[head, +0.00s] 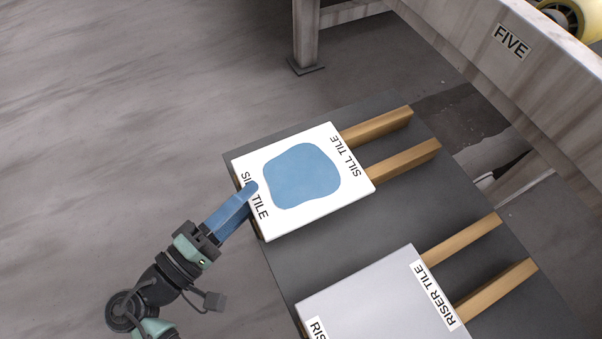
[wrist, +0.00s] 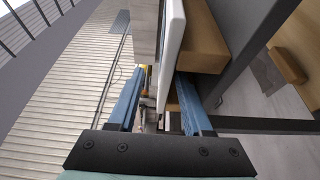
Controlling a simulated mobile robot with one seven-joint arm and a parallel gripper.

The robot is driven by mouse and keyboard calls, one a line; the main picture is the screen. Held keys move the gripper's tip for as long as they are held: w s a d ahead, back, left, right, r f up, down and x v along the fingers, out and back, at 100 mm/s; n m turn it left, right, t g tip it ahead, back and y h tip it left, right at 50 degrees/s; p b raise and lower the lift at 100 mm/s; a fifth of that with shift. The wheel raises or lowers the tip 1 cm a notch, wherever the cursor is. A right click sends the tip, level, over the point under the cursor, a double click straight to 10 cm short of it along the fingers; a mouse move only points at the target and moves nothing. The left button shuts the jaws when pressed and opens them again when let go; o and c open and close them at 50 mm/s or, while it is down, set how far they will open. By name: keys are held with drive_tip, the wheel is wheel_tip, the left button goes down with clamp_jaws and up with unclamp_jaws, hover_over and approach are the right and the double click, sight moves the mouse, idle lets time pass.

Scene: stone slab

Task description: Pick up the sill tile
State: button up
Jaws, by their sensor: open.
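The sill tile (head: 280,222) is a white square slab with a blue patch on its top and SILL TILE lettering at two opposite ends. It lies on two wooden bars. My gripper (head: 250,189) is at the tile's left edge, with a blue finger reaching over that edge and covering part of the lettering. In the wrist view my gripper (wrist: 157,90) is open, and the tile's white edge (wrist: 172,45) shows between the two blue fingers. The right finger there is on the side of the wooden bar. Contact with the tile cannot be told.
A grey riser tile (head: 375,300) rests on wooden bars (head: 497,290) nearer the front. Both tiles are over a dark slab (head: 290,270). A beam marked FIVE (head: 545,65) runs along the upper right, with a post (head: 306,35) behind. The floor at left is clear.

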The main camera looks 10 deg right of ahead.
sight(272, 184)
drive_tip(key=d, duration=0.1)
drive_tip(key=w+d+b, duration=0.1)
drive_tip(key=w+d+f+b, duration=0.1)
drive_tip(key=d, duration=0.1)
drive_tip(key=shift+w, duration=0.1)
drive_tip(key=shift+w+d+r, duration=0.15)
drive_tip(key=shift+w+d, duration=0.2)
clamp_jaws()
drive_tip(key=shift+r, duration=0.1)
idle(1.0)
